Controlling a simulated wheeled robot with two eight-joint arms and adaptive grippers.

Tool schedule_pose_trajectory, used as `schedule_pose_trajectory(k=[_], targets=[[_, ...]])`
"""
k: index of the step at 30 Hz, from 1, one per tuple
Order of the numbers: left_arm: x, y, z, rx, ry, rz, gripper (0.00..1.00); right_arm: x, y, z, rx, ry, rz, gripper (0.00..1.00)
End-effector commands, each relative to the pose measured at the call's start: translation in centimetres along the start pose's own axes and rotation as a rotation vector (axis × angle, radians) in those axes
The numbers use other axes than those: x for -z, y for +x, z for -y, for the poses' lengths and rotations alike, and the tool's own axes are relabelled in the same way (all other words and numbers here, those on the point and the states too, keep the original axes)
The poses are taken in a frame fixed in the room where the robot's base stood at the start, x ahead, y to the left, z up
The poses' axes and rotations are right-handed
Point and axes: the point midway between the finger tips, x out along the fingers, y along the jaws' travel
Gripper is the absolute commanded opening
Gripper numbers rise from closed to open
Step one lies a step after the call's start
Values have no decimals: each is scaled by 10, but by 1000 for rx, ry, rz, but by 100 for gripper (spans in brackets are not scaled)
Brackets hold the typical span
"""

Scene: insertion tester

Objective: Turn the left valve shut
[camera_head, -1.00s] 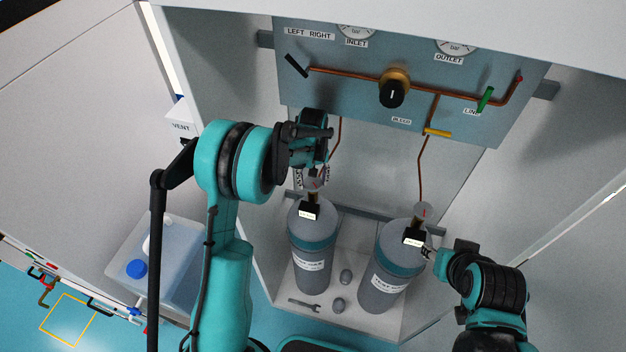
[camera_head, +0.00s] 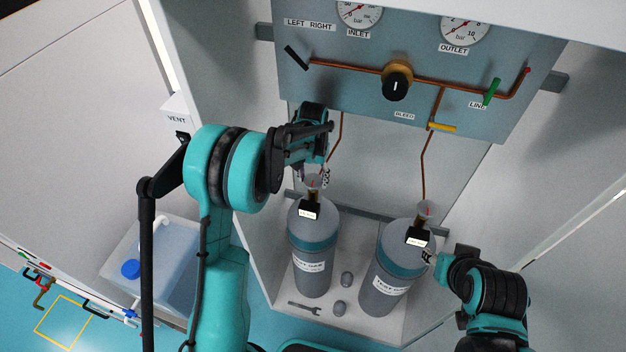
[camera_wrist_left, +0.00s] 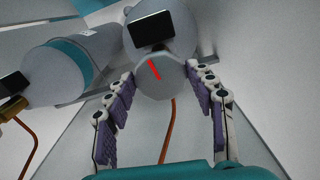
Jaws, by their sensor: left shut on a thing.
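The left valve is a round grey knob (camera_head: 313,181) with a red mark, on top of the left grey cylinder (camera_head: 315,236) with a teal band. In the left wrist view the knob (camera_wrist_left: 158,76) sits between the fingertips, its red mark slanted. My left gripper (camera_wrist_left: 161,76) is shut on this knob; its fingers partly hide it in the head view (camera_head: 313,177).
A teal-grey panel (camera_head: 360,105) with gauges, copper pipes and a black regulator knob (camera_head: 397,87) is above the cylinders. A wrench (camera_head: 305,308) and two grey caps lie on the cabinet floor. A clear container (camera_head: 165,265) with a blue cap stands at left.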

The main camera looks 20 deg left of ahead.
Motion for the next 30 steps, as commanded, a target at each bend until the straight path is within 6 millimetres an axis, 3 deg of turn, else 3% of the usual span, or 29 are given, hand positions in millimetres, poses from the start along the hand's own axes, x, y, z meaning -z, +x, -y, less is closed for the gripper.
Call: schedule_pose_trajectory(k=[12, 27, 28, 30], targets=[[0, 0, 0, 0, 168, 0, 26, -4, 6, 0, 0, 0, 0, 40], [0, 0, 1, 0, 186, 0, 26, -4, 6, 0, 0, 0, 0, 40], [0, 0, 0, 0, 186, 0, 62, -4, 6, 0, 0, 0, 0, 40], [0, 0, 0, 0, 185, 0, 76, -4, 6, 0, 0, 0, 0, 40]])
